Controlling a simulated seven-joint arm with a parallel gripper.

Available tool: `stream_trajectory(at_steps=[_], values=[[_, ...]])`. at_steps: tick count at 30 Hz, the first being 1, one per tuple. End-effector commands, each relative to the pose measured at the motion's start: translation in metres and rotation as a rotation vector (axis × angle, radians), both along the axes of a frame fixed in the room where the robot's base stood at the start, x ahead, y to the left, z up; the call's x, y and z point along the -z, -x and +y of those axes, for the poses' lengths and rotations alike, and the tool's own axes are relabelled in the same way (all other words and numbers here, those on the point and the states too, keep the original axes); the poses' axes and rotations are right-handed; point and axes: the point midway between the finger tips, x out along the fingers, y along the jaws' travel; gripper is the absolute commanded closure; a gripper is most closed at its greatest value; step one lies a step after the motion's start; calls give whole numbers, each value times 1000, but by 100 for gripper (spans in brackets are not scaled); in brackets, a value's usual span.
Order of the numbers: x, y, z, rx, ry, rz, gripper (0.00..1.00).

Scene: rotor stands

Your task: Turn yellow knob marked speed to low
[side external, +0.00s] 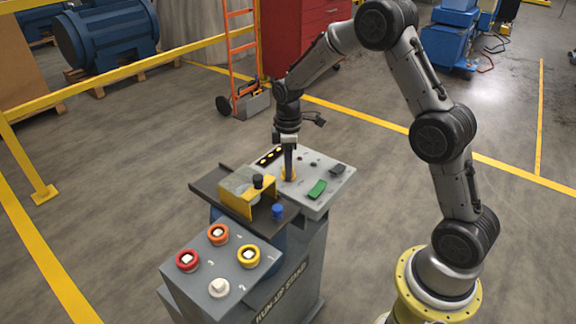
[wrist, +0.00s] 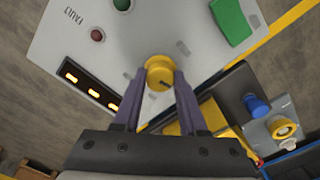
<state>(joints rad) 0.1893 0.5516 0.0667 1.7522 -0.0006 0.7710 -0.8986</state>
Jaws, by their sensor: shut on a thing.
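The yellow knob (wrist: 159,70) is round with a dark pointer mark on its face, and it sits on the light grey panel (wrist: 185,22). My gripper (wrist: 160,82) is shut on the knob, with one finger on each side of it in the wrist view. In the side view my gripper (side external: 288,176) points down onto the panel and partly hides the yellow knob (side external: 285,174). The lettering by the knob is too small to read.
The panel bears a green rocker (side external: 317,189), a red lamp marked FAULT (wrist: 97,35) and a display with amber lights (wrist: 92,88). A yellow bracket (side external: 236,201) and a blue knob (side external: 278,211) stand close by. A lower box carries several coloured knobs (side external: 218,234).

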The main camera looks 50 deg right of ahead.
Motion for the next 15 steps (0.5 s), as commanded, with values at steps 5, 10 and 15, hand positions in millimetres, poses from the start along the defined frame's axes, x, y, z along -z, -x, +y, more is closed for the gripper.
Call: stream_trajectory(at_steps=[5,10,15], values=[[0,0,0,1,0,0,100],[-1,0,0,24,-1,-1,100],[-1,0,0,94,-1,-1,100]])
